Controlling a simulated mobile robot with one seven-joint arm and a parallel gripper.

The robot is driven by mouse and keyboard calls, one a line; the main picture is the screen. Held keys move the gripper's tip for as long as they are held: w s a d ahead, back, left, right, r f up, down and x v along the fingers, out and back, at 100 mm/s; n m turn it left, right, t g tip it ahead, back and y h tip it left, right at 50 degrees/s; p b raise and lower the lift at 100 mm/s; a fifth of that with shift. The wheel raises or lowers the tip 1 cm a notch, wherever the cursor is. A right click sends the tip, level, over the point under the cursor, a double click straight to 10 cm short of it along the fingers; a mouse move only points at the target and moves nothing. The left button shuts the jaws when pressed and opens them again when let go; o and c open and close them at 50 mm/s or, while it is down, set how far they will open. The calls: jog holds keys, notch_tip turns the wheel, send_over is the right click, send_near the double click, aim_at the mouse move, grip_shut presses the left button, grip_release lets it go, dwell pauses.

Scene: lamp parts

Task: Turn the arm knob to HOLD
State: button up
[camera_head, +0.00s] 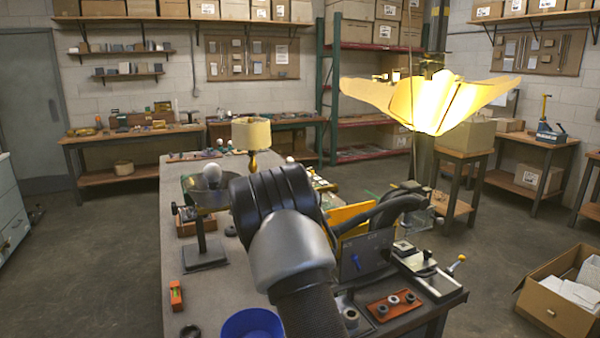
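My arm's dark and silver links fill the middle of the view over the workbench (240,285). My gripper is not seen; it may be hidden behind these links. A dark upright panel (376,252) stands just right of my arm. It carries a small blue knob or lever (356,262). I cannot read any HOLD mark or tell which knob is the arm knob. A glowing, winged yellow lamp shade (432,101) is above and behind the panel.
Thick black curved tubes or cables (392,208) and a yellow plate (352,215) crowd the space by the panel. A blue bowl (252,324) and a reddish tray (393,304) lie in front. A lamp stand (204,247) is on the left. The bench's left strip is mostly clear.

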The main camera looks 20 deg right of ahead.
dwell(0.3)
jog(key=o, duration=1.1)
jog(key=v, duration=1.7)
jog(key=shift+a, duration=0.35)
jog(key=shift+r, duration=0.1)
